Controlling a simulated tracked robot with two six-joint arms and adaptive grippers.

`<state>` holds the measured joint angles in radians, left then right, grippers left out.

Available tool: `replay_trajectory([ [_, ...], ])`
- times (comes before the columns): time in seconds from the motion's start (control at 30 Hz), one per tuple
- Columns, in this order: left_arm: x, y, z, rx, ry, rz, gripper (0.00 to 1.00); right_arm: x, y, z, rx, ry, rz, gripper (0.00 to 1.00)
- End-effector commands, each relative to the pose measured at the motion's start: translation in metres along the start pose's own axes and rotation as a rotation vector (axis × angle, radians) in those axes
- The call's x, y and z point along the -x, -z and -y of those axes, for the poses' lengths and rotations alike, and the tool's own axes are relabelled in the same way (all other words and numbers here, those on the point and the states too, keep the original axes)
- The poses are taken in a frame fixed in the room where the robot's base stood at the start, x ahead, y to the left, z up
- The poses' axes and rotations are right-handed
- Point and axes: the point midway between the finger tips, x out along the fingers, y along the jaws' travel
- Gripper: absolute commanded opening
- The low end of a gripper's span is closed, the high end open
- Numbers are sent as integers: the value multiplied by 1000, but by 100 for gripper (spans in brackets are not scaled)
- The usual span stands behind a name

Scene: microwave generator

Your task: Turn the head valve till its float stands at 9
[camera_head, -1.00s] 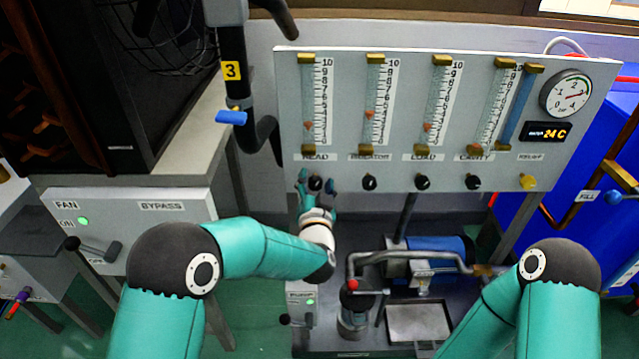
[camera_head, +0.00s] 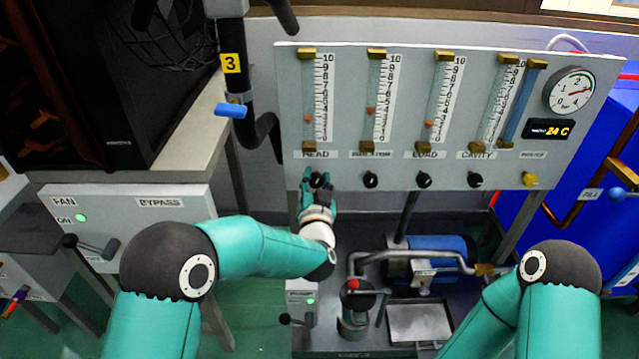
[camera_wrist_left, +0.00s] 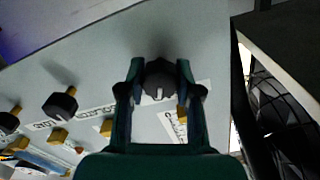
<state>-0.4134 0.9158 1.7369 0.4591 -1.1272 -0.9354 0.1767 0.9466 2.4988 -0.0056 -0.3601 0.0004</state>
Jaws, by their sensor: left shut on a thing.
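The head valve (camera_head: 316,180) is a black knob under the HEAD label on the grey panel. Above it stands the head flow tube (camera_head: 308,90) with an orange float (camera_head: 308,118) in its lower part, around 3 to 4 on the scale. My left gripper (camera_head: 317,184) is shut on the knob, one finger on each side. The left wrist view shows the knob (camera_wrist_left: 160,80) between the fingertips, with a pale mark on its face. My right arm is at the lower right; its gripper is not in view.
Several more black knobs, such as the one right of the head valve (camera_head: 370,180), and a yellow one (camera_head: 529,180) sit along the same row. A black pipe with a blue handle (camera_head: 231,110) stands left of the panel. A pump (camera_head: 440,260) lies below.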

Motion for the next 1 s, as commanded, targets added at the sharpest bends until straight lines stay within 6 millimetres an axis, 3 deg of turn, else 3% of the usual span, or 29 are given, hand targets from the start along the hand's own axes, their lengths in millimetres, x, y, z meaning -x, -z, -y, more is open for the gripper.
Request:
replay_trajectory([
  [1.0,1,-8,-1,924,-3,7,0,-91,0,-33,0,0,0,0],
])
